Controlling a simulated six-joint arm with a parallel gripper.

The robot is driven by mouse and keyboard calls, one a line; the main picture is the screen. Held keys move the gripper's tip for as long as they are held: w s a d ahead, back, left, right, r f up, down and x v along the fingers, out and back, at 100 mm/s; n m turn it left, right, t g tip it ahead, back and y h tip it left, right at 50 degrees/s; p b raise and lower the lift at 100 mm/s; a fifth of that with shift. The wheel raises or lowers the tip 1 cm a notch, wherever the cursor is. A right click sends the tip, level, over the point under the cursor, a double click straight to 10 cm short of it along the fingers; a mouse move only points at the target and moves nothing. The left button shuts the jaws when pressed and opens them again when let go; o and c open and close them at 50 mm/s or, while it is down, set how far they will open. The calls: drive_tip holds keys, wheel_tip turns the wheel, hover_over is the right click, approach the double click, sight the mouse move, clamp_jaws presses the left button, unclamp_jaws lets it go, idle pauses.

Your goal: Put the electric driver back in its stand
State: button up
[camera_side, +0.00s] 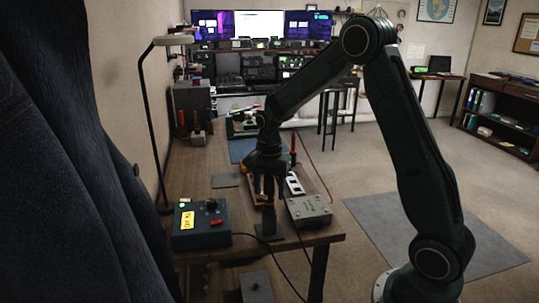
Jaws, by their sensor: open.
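My gripper (264,197) points down over the near part of the workbench, its two fingers apart. Just below it, a dark upright block (268,220) stands on a flat dark square plate (276,237) near the bench's front edge; it looks like a stand. I cannot tell whether the electric driver is in it or between my fingers, as everything there is dark and small. The gripper body partly hides a yellow-orange item behind it.
A lamp pole (150,120) rises at left.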

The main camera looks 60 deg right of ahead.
wheel_tip(320, 180, up, 13)
drive_tip(key=shift+r, duration=0.4)
idle(0.4)
drive_tip(key=shift+a, duration=0.1)
drive_tip(key=s+a+r+n+t, duration=0.1)
drive_tip(key=s+a+r+n, duration=0.25)
drive_tip(key=s, duration=0.25)
drive_tip(key=s+a+r+n+t, duration=0.2)
drive_tip(key=s+a+r+n, duration=0.15)
drive_tip(key=s, duration=0.25)
drive_tip(key=s+a+f+n+t, duration=0.1)
drive_tip(key=s+a+n, duration=0.1)
drive_tip(key=s+n, duration=0.2)
drive_tip(key=s+a+f+n+t, duration=0.1)
drive_tip(key=s+n, duration=0.3)
drive_tip(key=s, duration=0.4)
drive_tip(key=shift+s+a+f+n+t, duration=0.35)
drive_tip(key=shift+a+f, duration=0.3)
drive_tip(key=shift+a, duration=0.25)
